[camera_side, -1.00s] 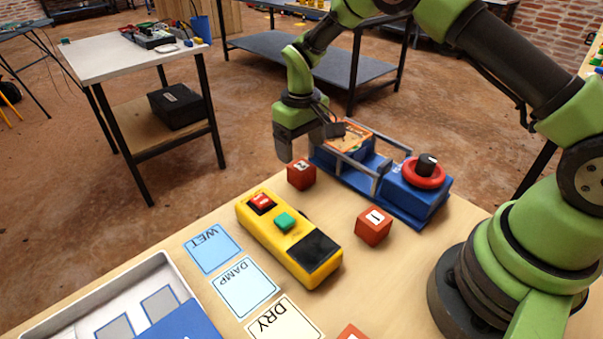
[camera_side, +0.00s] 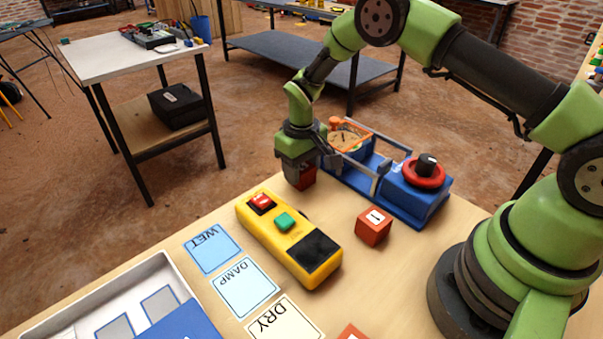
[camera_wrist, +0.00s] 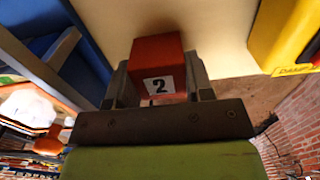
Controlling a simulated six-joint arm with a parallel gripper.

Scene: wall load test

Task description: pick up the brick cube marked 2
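The red brick cube marked 2 (camera_wrist: 158,62) sits between the two fingers of my gripper (camera_wrist: 160,80) in the wrist view, its 2 face towards the camera. The fingers lie close along both its sides; I cannot tell whether they press on it or a thin gap is left. In the side view my gripper (camera_side: 300,177) is low over the table, and the cube (camera_side: 306,180) is partly hidden behind it. Whether the cube still touches the table is hidden.
A blue fixture with a red ring knob (camera_side: 424,172) and grey rails stands right beside the gripper. A yellow control box (camera_side: 290,240) lies in front. A red cube marked 1 (camera_side: 373,226) stands apart to the right. WET, DAMP and DRY cards (camera_side: 246,287) lie at front left.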

